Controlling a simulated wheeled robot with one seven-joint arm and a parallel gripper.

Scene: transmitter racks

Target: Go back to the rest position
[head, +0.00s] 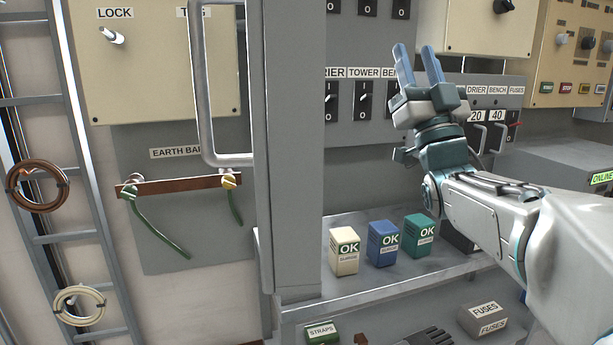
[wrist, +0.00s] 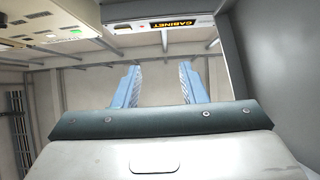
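My gripper (head: 418,66) is raised in front of the switch panels in the head view, its two blue fingers pointing up. The fingers stand apart with nothing between them. In the wrist view the gripper (wrist: 160,85) also shows two separated blue fingers with an empty gap. Behind them are the ceiling beams and a lit CABINET sign (wrist: 180,24). My arm reaches in from the right side of the head view.
A shelf (head: 350,285) below my gripper carries a cream box (head: 344,251), a blue box (head: 382,244) and a green box (head: 418,237), all marked OK. A grey cabinet post (head: 290,150) with a handle (head: 205,90) stands left. A ladder (head: 62,238) is at far left.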

